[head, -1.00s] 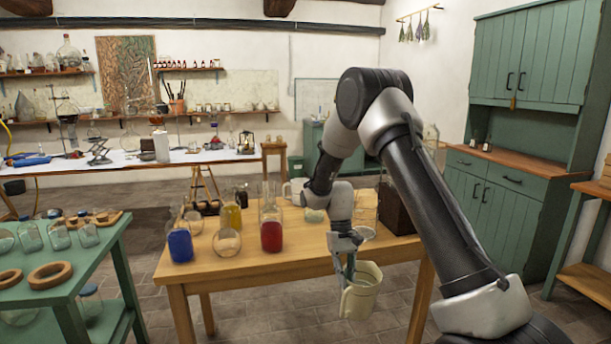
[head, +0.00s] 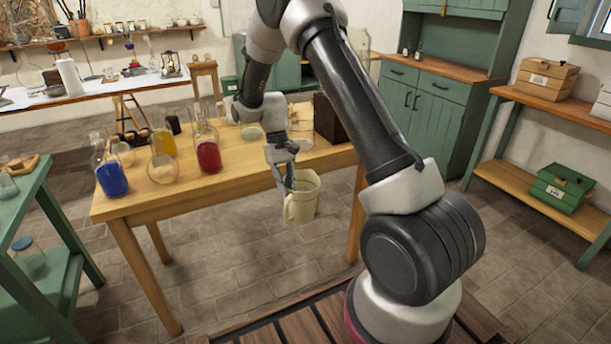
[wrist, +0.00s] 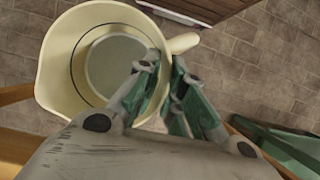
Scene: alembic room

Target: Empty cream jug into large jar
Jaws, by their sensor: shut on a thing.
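The cream jug (head: 304,200) hangs upright in my gripper (head: 287,187), just off the front edge of the wooden table. The wrist view shows the jug (wrist: 58,75) from above, with its handle (wrist: 183,43) at upper right. My gripper (wrist: 168,85) is shut on the jug at its handle side; the exact contact is partly hidden. A pale greenish-grey round area shows inside the jug; I cannot tell whether it is liquid or bare bottom. A large clear glass jar (head: 358,41) shows partly behind my arm; I cannot tell what it stands on.
The wooden table (head: 235,180) holds a blue flask (head: 112,177), a yellow bottle (head: 164,142), a red bottle (head: 208,155), an empty round glass (head: 162,170) and a dark box (head: 327,119). A green shelf table (head: 25,205) stands at left. The table's front strip is clear.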

